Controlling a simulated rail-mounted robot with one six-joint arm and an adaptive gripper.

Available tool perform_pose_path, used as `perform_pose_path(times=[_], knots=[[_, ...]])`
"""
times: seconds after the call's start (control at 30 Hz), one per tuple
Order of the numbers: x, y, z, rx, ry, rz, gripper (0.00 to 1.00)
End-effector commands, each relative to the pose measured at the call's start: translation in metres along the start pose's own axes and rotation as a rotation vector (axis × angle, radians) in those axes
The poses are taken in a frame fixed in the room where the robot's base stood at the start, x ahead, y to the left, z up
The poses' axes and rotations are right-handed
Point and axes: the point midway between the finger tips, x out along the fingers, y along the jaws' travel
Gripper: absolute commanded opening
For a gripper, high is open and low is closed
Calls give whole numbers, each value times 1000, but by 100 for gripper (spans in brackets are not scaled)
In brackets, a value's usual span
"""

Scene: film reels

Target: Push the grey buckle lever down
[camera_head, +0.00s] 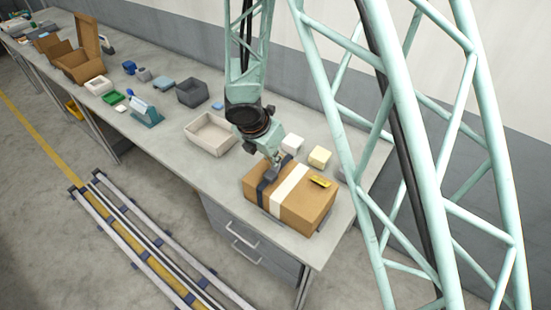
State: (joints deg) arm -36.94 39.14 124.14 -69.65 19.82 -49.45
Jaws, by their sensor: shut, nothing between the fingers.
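A brown cardboard box (307,211) sits near the right end of the long bench. A dark strap (262,193) and a pale cream band (288,189) run over it, and a small yellow piece (320,181) lies on its top. My gripper (273,176) is shut and empty, pointing down at the box top over the dark strap. The grey buckle lever is too small and too covered by my gripper to make out. I cannot tell whether my fingertips touch it.
An open beige tray (199,138) stands left of my gripper. A white block (292,143) and a cream block (319,156) lie behind the box. A dark grey bin (192,92) and an open cardboard box (80,66) stand farther left. Bench surface (172,151) in front of the tray is clear.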

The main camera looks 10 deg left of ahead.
Motion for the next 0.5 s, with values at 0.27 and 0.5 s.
perform_pose_path(times=[0.27, 0.5], knots=[[0, 4, 1, -8, 0, 3, 0], [5, 5, 6, -10, 0, 4, 0]])
